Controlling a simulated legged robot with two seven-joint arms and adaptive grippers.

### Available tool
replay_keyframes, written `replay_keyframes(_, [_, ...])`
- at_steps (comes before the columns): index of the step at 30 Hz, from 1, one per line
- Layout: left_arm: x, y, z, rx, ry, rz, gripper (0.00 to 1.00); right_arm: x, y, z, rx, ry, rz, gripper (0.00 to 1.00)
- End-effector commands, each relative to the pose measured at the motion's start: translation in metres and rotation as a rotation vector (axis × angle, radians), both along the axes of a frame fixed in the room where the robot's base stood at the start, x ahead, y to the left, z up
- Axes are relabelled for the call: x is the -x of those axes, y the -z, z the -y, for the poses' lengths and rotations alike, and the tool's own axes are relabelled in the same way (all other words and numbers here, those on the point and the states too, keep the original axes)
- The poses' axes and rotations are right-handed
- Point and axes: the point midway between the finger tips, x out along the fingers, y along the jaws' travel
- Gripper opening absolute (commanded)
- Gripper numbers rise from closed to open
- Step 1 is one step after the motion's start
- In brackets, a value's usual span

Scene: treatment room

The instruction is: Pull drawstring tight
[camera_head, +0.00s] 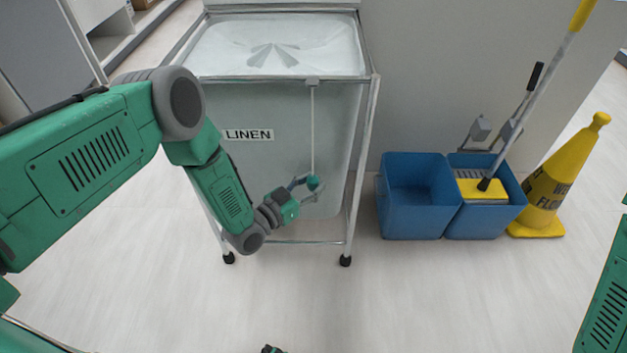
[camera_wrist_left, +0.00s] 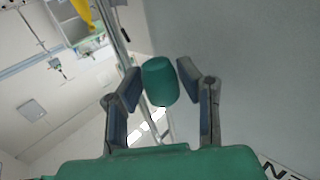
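A white drawstring (camera_head: 312,130) hangs straight down the front of the linen hamper (camera_head: 290,185) from a small grey fitting (camera_head: 313,81) at its top rim. A green toggle (camera_head: 313,183) is at the cord's lower end. My left gripper (camera_head: 309,188) is at the toggle. In the left wrist view the toggle (camera_wrist_left: 160,82) stands between the two open fingers, near both fingertips, with a narrow gap visible on each side. The hamper's translucent top (camera_head: 275,45) shows folds gathered toward its middle.
Two blue mop buckets (camera_head: 418,215) stand on the floor right of the hamper, with a mop (camera_head: 530,95) in one. A yellow wet-floor cone (camera_head: 560,180) stands beyond them. The hamper's metal leg (camera_head: 361,170) is right of my left gripper. The floor in front is clear.

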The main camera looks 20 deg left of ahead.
Motion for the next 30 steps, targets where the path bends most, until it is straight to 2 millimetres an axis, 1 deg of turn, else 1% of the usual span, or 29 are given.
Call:
replay_keyframes(1, [0.001,0.002,0.0,0.0,0.0,-0.002,0.36,0.0,0.001,0.0,0.0,0.0,0.0,0.48])
replay_keyframes(8, [0.0,-0.002,0.0,0.003,0.0,0.006,0.36,0.0,0.0,0.0,0.0,0.0,0.0,0.48])
replay_keyframes(12, [0.007,-0.003,-0.003,0.004,0.0,0.007,0.36,0.002,0.0,0.0,0.0,0.0,0.002,0.48])
replay_keyframes(14, [0.014,-0.002,-0.007,0.003,0.0,0.006,0.36,0.002,0.0,0.0,0.0,0.0,0.002,0.48])
replay_keyframes(17, [0.031,-0.002,-0.017,0.003,0.001,0.004,0.36,0.002,0.0,0.0,0.0,0.0,0.003,0.48])
replay_keyframes(24, [0.075,0.0,-0.042,0.003,-0.001,0.002,0.36,0.001,0.0,0.0,0.0,0.0,0.003,0.48])
replay_keyframes(27, [0.089,0.0,-0.05,0.003,-0.001,0.002,0.36,0.001,0.0,0.0,0.0,0.0,0.003,0.48])
replay_keyframes(30, [0.099,0.0,-0.055,0.002,0.0,0.002,0.36,0.001,0.0,0.0,0.0,0.0,0.003,0.48])
